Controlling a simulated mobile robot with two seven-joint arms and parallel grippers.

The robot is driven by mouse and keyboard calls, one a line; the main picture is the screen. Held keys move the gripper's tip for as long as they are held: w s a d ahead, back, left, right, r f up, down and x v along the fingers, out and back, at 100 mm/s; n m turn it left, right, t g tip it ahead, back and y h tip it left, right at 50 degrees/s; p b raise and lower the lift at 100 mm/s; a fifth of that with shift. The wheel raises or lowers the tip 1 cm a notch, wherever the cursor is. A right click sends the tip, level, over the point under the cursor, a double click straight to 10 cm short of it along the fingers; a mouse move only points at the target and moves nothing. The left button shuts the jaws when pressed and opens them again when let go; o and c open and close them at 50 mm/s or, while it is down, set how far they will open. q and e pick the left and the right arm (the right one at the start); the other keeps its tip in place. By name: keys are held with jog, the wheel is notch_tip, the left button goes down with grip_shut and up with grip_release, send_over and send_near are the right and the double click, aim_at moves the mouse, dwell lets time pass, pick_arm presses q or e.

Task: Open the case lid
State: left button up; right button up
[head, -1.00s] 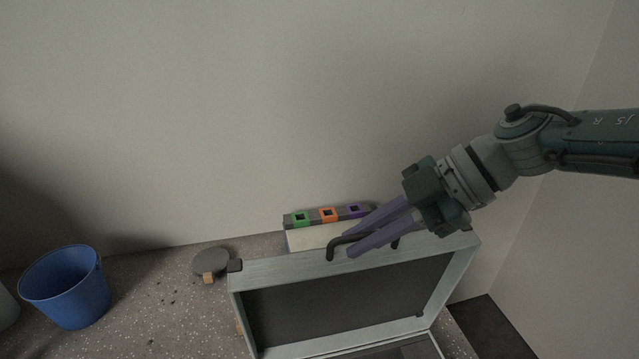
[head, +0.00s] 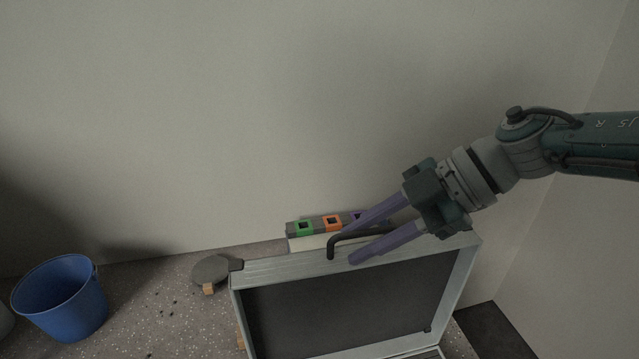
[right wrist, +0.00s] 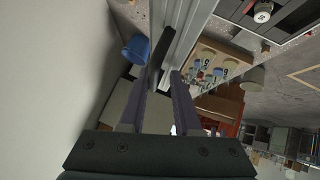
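The case lid (head: 285,270) stands raised, its dark inner face toward me, in the lower middle of the head view. Only a sliver of the case base shows at the bottom edge. A dark handle (head: 331,247) sits on the lid's top edge; it also shows in the right wrist view (right wrist: 168,48). My right gripper (head: 349,243) is open, its purple fingers apart on either side of the handle. The finger nearer me lies in front of the lid's top bar; I cannot tell whether it touches. My left gripper is not in view.
A block with green, orange and purple squares (head: 332,223) stands behind the lid by the wall. A grey round disc (head: 211,269) lies left of the lid, and a blue bucket (head: 60,300) stands farther left.

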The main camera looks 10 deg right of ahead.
jog(key=shift+o, duration=0.6)
jog(key=shift+d, duration=0.1)
jog(key=shift+d+r, duration=0.2)
jog(key=shift+r, duration=0.1)
jog(key=p+v, duration=0.2)
jog(key=v, duration=0.7)
jog(key=shift+p, duration=0.3)
jog(key=shift+s, duration=0.15)
